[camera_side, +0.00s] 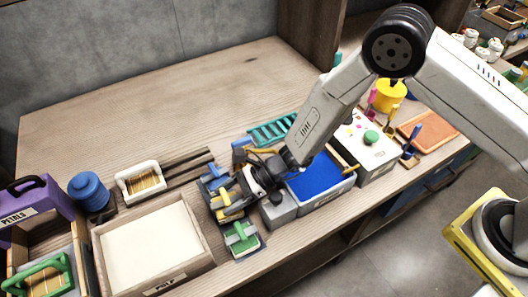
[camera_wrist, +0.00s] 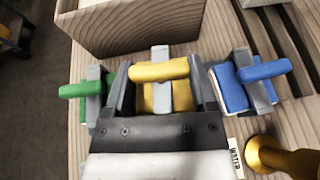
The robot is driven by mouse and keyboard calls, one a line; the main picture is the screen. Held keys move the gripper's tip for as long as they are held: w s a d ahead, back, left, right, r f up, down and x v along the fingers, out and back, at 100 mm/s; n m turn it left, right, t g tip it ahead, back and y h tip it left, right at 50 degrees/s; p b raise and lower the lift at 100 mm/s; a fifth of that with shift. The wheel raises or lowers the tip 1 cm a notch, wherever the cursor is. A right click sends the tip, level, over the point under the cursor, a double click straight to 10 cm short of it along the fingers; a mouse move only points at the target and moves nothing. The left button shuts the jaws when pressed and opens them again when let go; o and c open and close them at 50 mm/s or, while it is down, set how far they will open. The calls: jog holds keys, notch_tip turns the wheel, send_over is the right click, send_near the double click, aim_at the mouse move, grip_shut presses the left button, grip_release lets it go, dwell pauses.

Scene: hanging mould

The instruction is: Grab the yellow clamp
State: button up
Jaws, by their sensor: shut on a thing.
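The yellow clamp (camera_wrist: 160,70) lies between the two dark fingers of my gripper (camera_wrist: 161,84) in the wrist view. The fingers are shut on it, one at each side. In the side view, the yellow clamp (camera_side: 222,200) shows in part at the tip of my gripper (camera_side: 238,197), which hides some of it. I cannot tell whether the clamp is lifted off its place. A green clamp (camera_wrist: 84,89) stands to its left and a blue clamp (camera_wrist: 249,84) to its right in the wrist view.
A wooden tray (camera_side: 205,230) with a pale filling stands left of the clamps in the side view. A blue-topped box (camera_side: 322,184) and a grey block (camera_side: 278,212) stand close on the right. A brass-coloured piece (camera_wrist: 266,154) lies at the wrist view's lower right. The back left of the bench is clear.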

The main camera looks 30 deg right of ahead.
jog(key=s+d+r, duration=0.8)
jog(key=s+r, duration=0.3)
jog(key=shift+s, duration=0.2)
jog(key=shift+r, duration=0.1)
